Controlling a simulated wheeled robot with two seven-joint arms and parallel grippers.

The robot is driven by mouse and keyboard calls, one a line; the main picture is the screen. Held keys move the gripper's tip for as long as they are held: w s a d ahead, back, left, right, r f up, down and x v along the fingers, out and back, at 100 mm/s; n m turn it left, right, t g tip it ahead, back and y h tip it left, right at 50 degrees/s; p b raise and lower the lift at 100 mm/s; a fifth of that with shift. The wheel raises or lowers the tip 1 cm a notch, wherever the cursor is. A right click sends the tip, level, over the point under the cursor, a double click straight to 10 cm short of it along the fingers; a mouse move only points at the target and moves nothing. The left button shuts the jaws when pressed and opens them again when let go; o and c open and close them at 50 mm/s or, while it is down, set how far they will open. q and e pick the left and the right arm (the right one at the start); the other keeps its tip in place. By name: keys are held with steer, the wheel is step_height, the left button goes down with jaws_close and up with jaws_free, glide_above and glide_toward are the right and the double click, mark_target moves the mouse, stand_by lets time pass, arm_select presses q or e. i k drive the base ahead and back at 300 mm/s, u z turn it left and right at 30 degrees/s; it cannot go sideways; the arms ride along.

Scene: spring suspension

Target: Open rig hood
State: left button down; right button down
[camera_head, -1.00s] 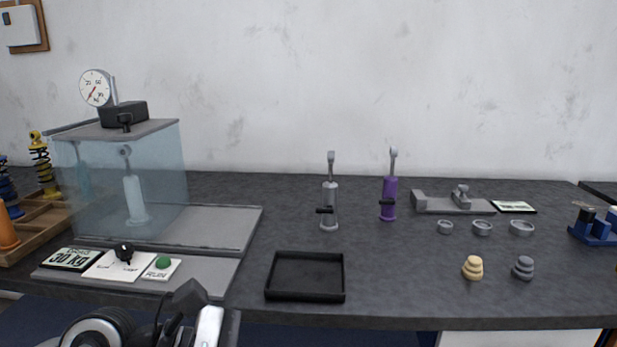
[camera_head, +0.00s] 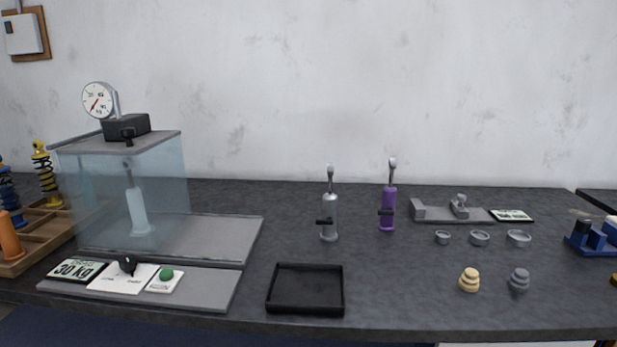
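The rig hood (camera_head: 168,193) is a clear bluish box with a grey top (camera_head: 122,143), standing on a grey base plate (camera_head: 225,238) at the left of the table. It looks closed around a shock-like post (camera_head: 137,212) seen through its wall. Neither of my grippers is in view.
A front panel (camera_head: 212,287) holds a 30 kg display, a black knob and a green button. A black tray (camera_head: 305,290), silver and purple dampers (camera_head: 387,208), several rings and stacked weights stand to the right. A wooden rack (camera_head: 38,243) is at the far left.

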mark_target(132, 134)
steer(key=k, duration=0.5)
steer(key=u, duration=1.4)
steer(key=i, duration=1.2)
steer(key=z, duration=0.15)
